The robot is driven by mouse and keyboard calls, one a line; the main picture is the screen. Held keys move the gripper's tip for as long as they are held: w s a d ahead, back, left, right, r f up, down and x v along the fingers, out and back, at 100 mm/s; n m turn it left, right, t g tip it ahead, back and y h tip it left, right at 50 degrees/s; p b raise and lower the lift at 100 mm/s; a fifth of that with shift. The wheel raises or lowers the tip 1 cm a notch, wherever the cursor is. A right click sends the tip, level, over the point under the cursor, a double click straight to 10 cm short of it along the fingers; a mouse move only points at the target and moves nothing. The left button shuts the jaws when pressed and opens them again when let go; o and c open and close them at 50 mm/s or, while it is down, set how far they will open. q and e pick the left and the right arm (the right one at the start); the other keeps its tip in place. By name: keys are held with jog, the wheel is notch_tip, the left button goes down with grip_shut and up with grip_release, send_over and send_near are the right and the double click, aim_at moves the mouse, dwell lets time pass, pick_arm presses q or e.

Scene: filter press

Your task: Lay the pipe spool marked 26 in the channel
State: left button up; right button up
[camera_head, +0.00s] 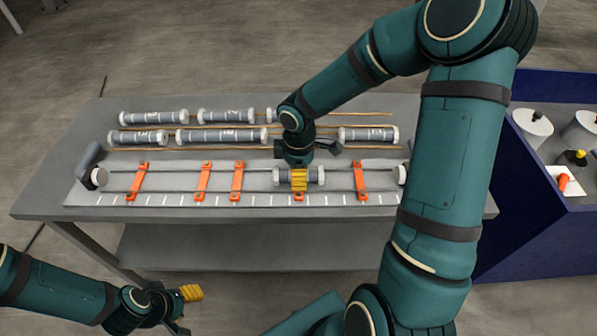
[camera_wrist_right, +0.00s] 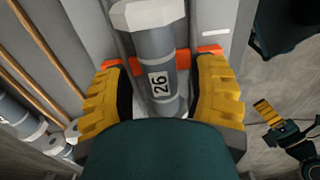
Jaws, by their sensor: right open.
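The pipe spool marked 26 (camera_wrist_right: 153,32) is a grey cylinder with pale end collars and a white label. In the head view the spool (camera_head: 317,175) lies lengthwise in the channel (camera_head: 175,181), between its thin rails and over an orange crosspiece (camera_wrist_right: 209,50). My right gripper (camera_head: 299,181) is down around the spool. In the right wrist view its yellow-padded fingers (camera_wrist_right: 162,92) stand apart on either side of the spool, with gaps showing beside it. My left gripper (camera_head: 188,308) is low at the left, away from the bench; its finger spacing is unclear.
Several other grey spools lie on wooden strips behind the channel, such as one at the right (camera_head: 368,135). Orange crosspieces (camera_head: 203,181) span the channel. A dark end block (camera_head: 88,157) stands at its left end. A blue bin (camera_head: 540,235) stands right of the bench.

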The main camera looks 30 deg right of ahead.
notch_tip(320, 180, up, 12)
dwell(0.4)
jog(key=shift+f, duration=0.15)
dwell(0.4)
